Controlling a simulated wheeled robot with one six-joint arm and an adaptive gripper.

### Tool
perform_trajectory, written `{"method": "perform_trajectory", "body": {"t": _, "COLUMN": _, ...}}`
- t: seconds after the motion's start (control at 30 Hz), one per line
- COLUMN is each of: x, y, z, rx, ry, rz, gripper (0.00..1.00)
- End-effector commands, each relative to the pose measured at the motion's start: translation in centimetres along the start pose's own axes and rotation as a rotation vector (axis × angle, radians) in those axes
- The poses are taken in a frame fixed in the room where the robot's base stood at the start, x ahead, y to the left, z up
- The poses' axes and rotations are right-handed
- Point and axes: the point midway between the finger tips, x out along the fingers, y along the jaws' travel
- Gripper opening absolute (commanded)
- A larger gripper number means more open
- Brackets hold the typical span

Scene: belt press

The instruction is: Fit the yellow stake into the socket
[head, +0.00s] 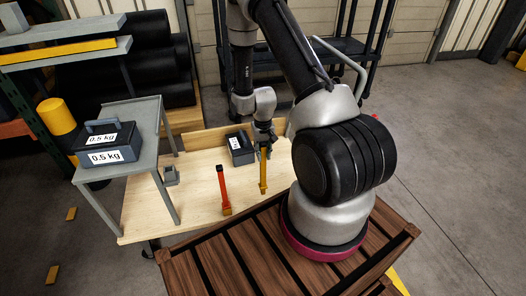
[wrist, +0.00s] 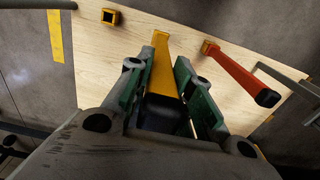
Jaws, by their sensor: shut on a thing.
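My gripper (wrist: 158,88) is shut on the yellow stake (wrist: 163,68), with a green-padded finger on either side of its dark upper end. The stake also shows below my gripper in the head view (head: 263,172), roughly upright over the wooden table. I cannot tell whether its lower end touches the table top. An empty square socket (wrist: 110,17), dark inside with an orange-yellow rim, is on the table to the left of the stake's lower end in the wrist view. I cannot make out this socket in the head view, where my arm covers part of the table.
A red stake (head: 223,190) stands in an orange base, left of the yellow one. The wooden table (head: 195,205) also bears a dark labelled weight (head: 240,148) and a small grey block (head: 171,176). A grey side table (head: 147,120) with a 0.5 kg weight (head: 105,143) stands left.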

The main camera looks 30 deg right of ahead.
Motion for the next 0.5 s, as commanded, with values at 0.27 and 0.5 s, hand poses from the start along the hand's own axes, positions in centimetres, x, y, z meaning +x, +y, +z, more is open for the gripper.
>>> {"method": "perform_trajectory", "body": {"t": 0.27, "x": 0.7, "y": 0.0, "z": 0.0, "rx": 0.000, "ry": 0.000, "rz": 0.000, "gripper": 0.00}}
{"method": "perform_trajectory", "body": {"t": 0.5, "x": 1.3, "y": 0.0, "z": 0.0, "rx": 0.000, "ry": 0.001, "rz": 0.000, "gripper": 0.00}}
